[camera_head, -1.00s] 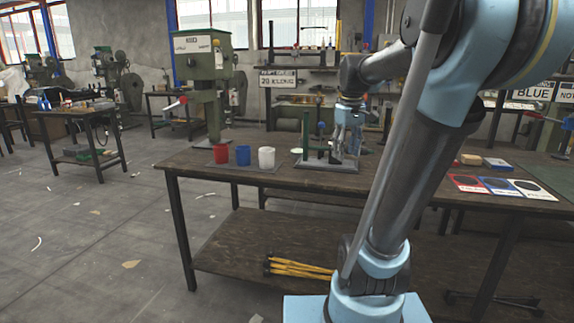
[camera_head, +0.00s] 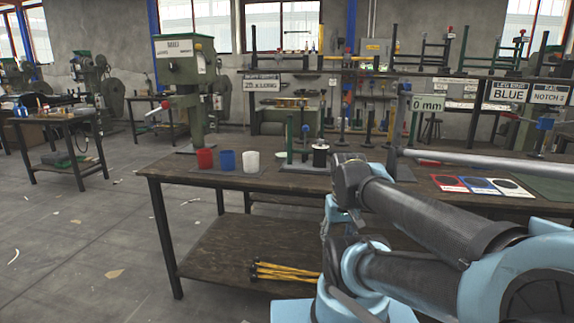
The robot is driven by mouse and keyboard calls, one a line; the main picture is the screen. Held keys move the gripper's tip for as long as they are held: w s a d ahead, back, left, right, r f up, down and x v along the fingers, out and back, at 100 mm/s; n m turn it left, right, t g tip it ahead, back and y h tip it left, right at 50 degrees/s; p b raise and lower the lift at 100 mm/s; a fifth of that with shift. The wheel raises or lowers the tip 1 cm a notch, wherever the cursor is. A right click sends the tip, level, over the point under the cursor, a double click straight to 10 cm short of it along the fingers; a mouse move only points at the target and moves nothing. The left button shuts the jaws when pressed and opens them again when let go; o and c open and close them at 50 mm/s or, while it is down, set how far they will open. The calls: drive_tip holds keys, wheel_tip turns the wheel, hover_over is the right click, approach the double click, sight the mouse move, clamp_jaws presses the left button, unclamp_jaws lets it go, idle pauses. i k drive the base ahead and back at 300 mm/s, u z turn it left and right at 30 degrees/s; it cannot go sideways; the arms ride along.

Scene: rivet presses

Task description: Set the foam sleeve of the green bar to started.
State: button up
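A thin upright green bar (camera_head: 289,137) stands at the left of a small grey stand plate on the wooden table. A darker post (camera_head: 305,143) stands close to its right. A black cylinder with pale ends (camera_head: 320,155) stands at the right of the plate. I cannot make out a foam sleeve for certain or how it sits on the bar. My gripper (camera_head: 334,206) is lower and right of the bar, in front of the table edge, apart from the stand. It is small and partly hidden by my arm, so its fingers cannot be read.
Red (camera_head: 205,159), blue (camera_head: 228,160) and white (camera_head: 252,162) cups stand left of the stand. A green press (camera_head: 186,70) rises behind them. Yellow-handled tools (camera_head: 285,272) lie on the lower shelf.

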sight(332, 152)
drive_tip(key=z, duration=1.65)
drive_tip(key=k, duration=0.65)
drive_tip(key=u, duration=1.25)
drive_tip(key=i, duration=0.5)
drive_tip(key=z, duration=0.1)
